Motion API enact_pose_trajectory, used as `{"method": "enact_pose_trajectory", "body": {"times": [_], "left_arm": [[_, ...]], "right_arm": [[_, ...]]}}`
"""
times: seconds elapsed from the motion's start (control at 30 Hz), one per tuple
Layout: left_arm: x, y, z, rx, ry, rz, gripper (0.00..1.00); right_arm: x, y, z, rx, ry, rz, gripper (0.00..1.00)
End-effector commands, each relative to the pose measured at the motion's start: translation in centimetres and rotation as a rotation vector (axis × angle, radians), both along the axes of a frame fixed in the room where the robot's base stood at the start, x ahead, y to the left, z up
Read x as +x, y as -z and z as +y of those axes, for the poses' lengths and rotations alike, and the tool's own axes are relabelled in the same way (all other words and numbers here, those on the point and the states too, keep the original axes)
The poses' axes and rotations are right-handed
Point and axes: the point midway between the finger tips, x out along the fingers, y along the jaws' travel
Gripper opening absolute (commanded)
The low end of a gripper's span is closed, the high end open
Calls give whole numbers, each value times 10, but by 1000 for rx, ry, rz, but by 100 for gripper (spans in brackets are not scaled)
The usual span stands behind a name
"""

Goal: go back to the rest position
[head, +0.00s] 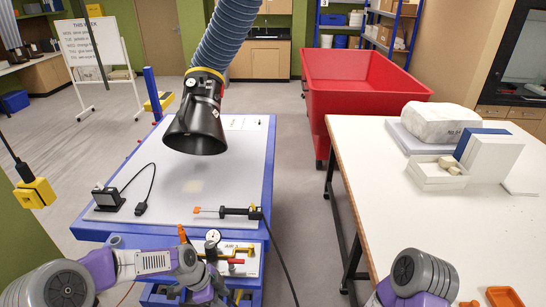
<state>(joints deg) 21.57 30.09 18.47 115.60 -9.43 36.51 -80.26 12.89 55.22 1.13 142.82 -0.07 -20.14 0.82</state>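My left arm comes in from the lower left and reaches to the front edge of the blue-framed bench (264,190). Its far end (203,284) is low in front of the bench, beside a gauge and small valves. The fingers cannot be made out there, and nothing is clearly held. My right arm shows only as a grey and purple part at the bottom right, beside the white table (375,165). Its gripper is not in view.
A black extraction hood (196,125) on a blue hose hangs over the bench. A pen-like tool (235,212) and a small black device (108,199) lie on it. White boxes (490,155) and a wrapped block (440,122) stand on the white table. A red bin (360,95) stands behind.

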Motion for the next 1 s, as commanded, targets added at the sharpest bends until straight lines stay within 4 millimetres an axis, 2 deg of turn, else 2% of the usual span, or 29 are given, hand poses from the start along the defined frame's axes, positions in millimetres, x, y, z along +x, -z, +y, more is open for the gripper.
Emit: {"method": "enact_pose_trajectory", "body": {"times": [0.03,0.17,0.37,0.5,0.63,0.7,0.8,1.0], "left_arm": [[-3,17,-5,-8,-47,24,45],[-13,50,-16,-26,-201,89,45],[-38,112,-35,-48,-505,223,45],[-72,173,-49,-50,-829,366,45],[-109,223,-54,-33,-1155,489,45],[-125,240,-54,-23,-1297,534,45],[-141,256,-53,-13,-1446,572,45],[-152,264,-50,-9,-1559,595,45]], "right_arm": [[1,7,0,0,0,-1,0],[2,16,0,-1,1,-3,0],[1,34,0,0,1,-2,0],[1,54,0,0,0,-1,0],[2,71,0,0,1,-2,0],[2,77,0,0,1,-2,0],[2,83,0,0,1,-2,0],[2,85,0,0,1,-2,0]]}}
